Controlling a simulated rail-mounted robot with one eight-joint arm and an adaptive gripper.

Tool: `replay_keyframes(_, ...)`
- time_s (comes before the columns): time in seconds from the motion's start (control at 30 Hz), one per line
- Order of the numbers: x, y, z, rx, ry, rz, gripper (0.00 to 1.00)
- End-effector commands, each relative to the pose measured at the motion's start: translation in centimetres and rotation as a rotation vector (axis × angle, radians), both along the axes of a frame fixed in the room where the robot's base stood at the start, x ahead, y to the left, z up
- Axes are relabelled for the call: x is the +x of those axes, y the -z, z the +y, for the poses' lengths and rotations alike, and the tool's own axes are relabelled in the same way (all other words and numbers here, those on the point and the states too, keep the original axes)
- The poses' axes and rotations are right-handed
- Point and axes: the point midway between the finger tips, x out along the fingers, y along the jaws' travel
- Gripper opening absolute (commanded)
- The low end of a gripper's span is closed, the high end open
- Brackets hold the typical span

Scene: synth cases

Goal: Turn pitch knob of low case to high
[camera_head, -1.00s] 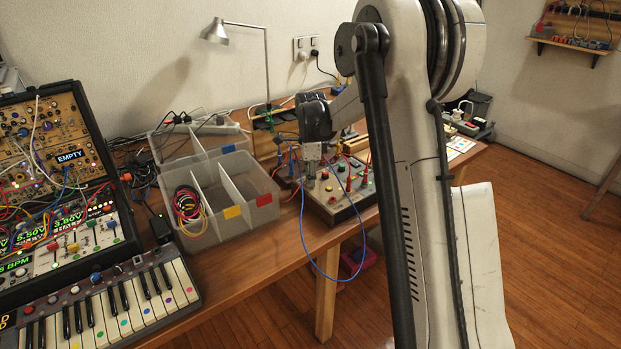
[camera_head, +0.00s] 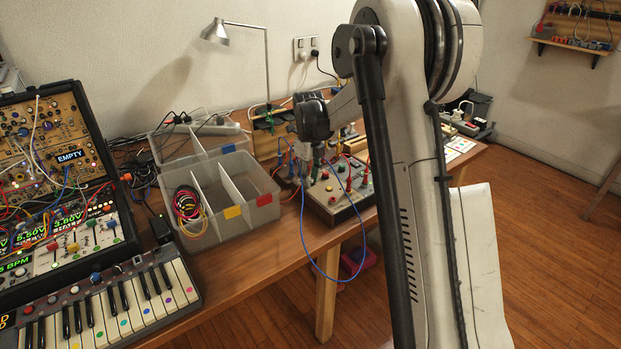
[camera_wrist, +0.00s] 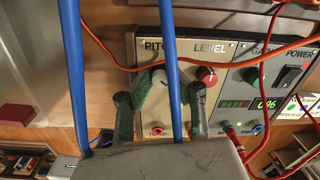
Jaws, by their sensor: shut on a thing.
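The low case (camera_head: 345,207) is a small box with a light panel on the wooden table, with coloured knobs and plugged cables. In the wrist view its panel (camera_wrist: 222,63) reads PITCH and LEVEL. The pale pitch knob (camera_wrist: 159,77) sits below the PITCH label, partly hidden by a blue cable and my finger. My gripper (camera_wrist: 168,88) has its two dark fingers shut on this knob, one on each side. In the head view my gripper (camera_head: 318,160) points down at the case's back left. I cannot read the knob's pointer.
The red level knob (camera_wrist: 206,75) is close to the right finger. A divided bin (camera_head: 236,205) stands left of the case, beyond a keyboard (camera_head: 110,300).

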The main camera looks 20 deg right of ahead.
Motion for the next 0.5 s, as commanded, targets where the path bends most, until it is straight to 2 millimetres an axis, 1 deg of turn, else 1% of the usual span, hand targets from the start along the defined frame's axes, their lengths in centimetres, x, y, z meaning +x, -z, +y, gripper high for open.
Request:
replay_keyframes(0.2, 0.02, -0.01, 0.02, 0.000, 0.077, 0.000, 0.00)
replay_keyframes(0.5, 0.02, -0.01, 0.02, 0.000, 0.109, -0.001, 0.00)
